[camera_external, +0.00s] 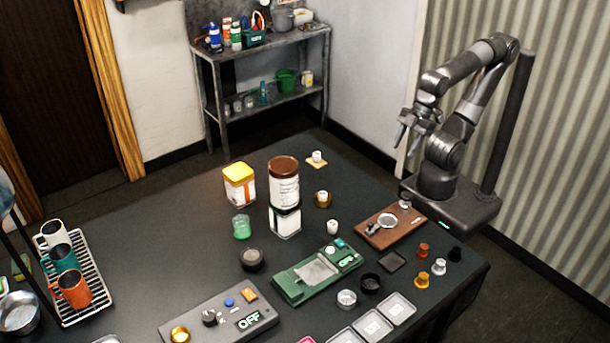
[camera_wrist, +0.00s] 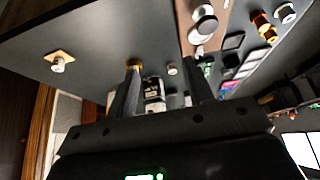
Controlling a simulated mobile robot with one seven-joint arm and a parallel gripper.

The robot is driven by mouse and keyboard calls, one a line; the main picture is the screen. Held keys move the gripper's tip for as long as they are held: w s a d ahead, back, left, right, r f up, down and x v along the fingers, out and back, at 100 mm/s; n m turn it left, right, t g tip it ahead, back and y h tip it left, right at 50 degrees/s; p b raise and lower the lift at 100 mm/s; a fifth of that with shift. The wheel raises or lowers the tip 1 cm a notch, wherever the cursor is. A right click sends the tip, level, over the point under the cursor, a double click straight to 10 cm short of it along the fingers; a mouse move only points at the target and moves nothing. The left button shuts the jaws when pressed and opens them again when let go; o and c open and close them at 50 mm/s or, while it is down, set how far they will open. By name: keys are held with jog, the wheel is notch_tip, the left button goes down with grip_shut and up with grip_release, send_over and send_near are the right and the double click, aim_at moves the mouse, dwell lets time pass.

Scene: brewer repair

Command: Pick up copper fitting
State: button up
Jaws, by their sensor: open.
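A small reddish-brown copper fitting (camera_external: 423,250) stands on the dark table near its right corner, in front of my arm's base. A yellow brass-coloured fitting (camera_external: 421,280), a silver one (camera_external: 439,266) and a black one (camera_external: 455,254) stand close around it. In the wrist view an orange-brown fitting, probably the copper one (camera_wrist: 259,18), shows at upper right beside the yellow (camera_wrist: 269,33) and silver (camera_wrist: 285,12) ones. My gripper (camera_external: 403,138) is open and empty, high above the table and well away from the fittings. Its two fingers (camera_wrist: 160,62) show apart in the wrist view.
A wooden board (camera_external: 374,237) with a ring lies left of the fittings, and a dark square pad (camera_external: 391,261) beside them. Several pale trays (camera_external: 372,325), a green scale (camera_external: 318,272) and a tall brown-lidded jar (camera_external: 284,190) occupy the table. The table's right edge is near.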

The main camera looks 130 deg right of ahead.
jog(key=shift+o, duration=0.9)
jog(key=n+g, duration=0.4)
jog(key=g, duration=0.3)
send_over(424, 246)
jog(key=w+a, duration=0.1)
jog(key=w, duration=0.1)
notch_tip(424, 246, down, 6)
jog(key=shift+h, duration=0.3)
jog(key=f, duration=0.2)
jog(key=s+f, duration=0.1)
jog(key=f, duration=0.2)
jog(key=shift+d, duration=0.1)
jog(key=shift+s+d+f, duration=0.1)
jog(key=shift+s+f, duration=0.1)
jog(key=shift+f, duration=0.75)
jog(key=shift+s+d+f, duration=0.15)
jog(key=shift+s+f, duration=0.05)
jog(key=shift+f, duration=0.75)
jog(key=shift+s+d+f, duration=0.1)
jog(key=shift+s+f, duration=0.1)
jog(key=shift+f, duration=0.75)
jog(key=shift+c, duration=0.5)
